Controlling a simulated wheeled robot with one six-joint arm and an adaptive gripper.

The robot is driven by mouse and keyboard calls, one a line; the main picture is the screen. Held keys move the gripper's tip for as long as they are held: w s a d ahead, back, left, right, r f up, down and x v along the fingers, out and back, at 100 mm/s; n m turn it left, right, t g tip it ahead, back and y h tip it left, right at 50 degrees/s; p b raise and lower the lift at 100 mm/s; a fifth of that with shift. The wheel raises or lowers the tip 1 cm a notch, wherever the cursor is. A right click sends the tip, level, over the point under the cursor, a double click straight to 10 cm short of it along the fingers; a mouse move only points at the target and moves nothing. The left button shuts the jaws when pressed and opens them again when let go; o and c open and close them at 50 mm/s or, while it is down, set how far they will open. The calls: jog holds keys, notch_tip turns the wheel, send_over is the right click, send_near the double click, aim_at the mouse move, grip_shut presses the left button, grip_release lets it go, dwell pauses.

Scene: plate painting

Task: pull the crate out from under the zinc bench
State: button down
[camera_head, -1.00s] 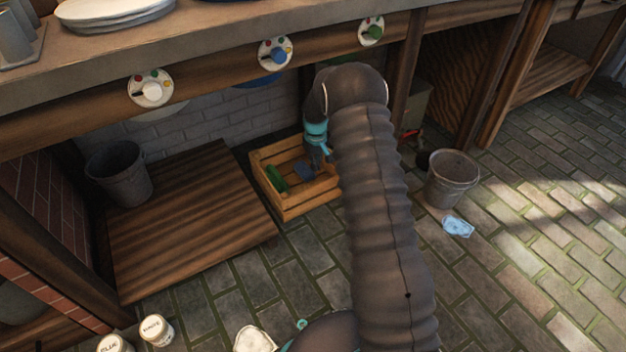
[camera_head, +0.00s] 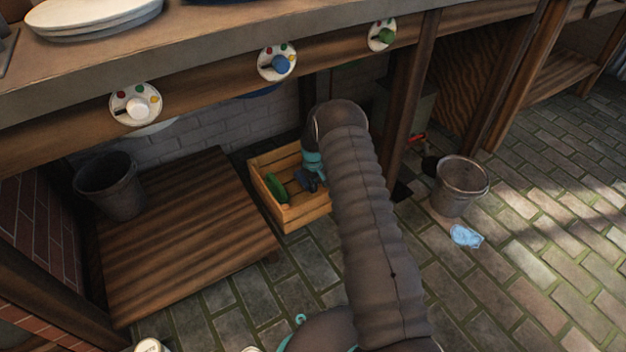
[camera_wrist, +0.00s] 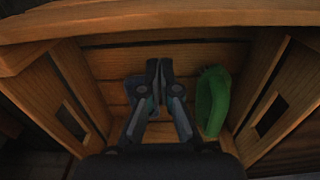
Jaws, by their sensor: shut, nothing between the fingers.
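The wooden slatted crate (camera_head: 305,215) stands on the paving under the zinc bench (camera_head: 215,50), right of a low wooden platform. It holds a green item (camera_head: 276,188) and a dark blue item (camera_head: 304,180). My arm hides its right side. My gripper (camera_head: 318,182) reaches down into or just over the crate. In the wrist view, my gripper (camera_wrist: 159,66) is shut with its fingertips together and nothing between them. The crate's slatted walls (camera_wrist: 78,92) surround it, and the green item (camera_wrist: 212,100) lies just right of the fingers. I cannot tell whether the fingertips touch the crate.
The low platform (camera_head: 185,240) carries a dark bucket (camera_head: 110,185) left of the crate. A bench post (camera_head: 408,100) stands to the right. Another bucket (camera_head: 460,188) and a pale blue cloth (camera_head: 466,236) are on the floor farther right. Open paving lies in front.

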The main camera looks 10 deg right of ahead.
jog(key=shift+f, duration=0.85)
jog(key=shift+s+d+r, duration=0.1)
jog(key=shift+s+d, duration=0.1)
jog(key=shift+s, duration=0.45)
jog(key=shift+s+d+r, duration=0.1)
jog(key=shift+s+d, duration=0.1)
jog(key=shift+s, duration=0.45)
jog(key=shift+s+d+r, duration=0.1)
jog(key=shift+s+d, duration=0.1)
jog(key=shift+s, duration=0.45)
